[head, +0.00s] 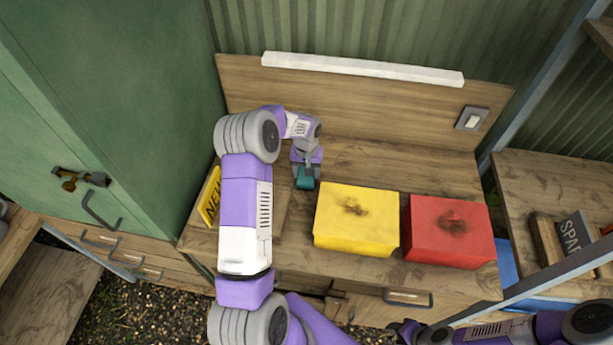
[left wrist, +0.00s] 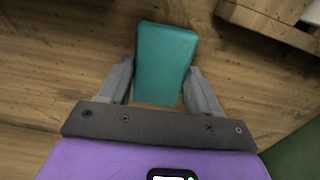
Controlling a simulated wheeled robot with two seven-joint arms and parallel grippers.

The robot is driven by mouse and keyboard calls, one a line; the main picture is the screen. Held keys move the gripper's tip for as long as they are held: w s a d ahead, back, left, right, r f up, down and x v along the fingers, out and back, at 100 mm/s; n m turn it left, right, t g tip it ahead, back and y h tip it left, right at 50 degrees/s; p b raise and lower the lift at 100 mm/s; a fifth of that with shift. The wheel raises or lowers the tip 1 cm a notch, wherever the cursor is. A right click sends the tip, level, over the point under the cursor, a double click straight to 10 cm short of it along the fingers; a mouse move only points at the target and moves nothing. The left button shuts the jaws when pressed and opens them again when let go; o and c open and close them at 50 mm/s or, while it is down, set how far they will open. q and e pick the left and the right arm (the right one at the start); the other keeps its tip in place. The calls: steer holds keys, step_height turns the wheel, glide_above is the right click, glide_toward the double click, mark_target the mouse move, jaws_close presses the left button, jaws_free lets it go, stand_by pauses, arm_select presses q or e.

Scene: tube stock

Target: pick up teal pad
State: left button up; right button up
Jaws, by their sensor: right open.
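The teal pad (head: 305,183) is at the back left of the wooden workbench, left of the yellow box. My left gripper (head: 306,172) reaches down over it. In the left wrist view the teal pad (left wrist: 164,62) stands between the two grey fingers of my left gripper (left wrist: 162,72), with one finger along each side. I cannot tell whether the fingers press on it. My right gripper (head: 404,331) is open at the bottom edge of the head view, in front of the bench, away from the pad.
A yellow box (head: 336,228) and a red box (head: 425,246), both with dark smudges on top, stand on the workbench (head: 420,165). A yellow lettered sign (head: 209,196) stands at the left, beside a green cabinet (head: 120,100). The bench behind the boxes is clear.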

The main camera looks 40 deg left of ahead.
arm_select(q)
steer(key=c, duration=0.5)
steer(key=shift+c, duration=0.2)
step_height(320, 180, up, 10)
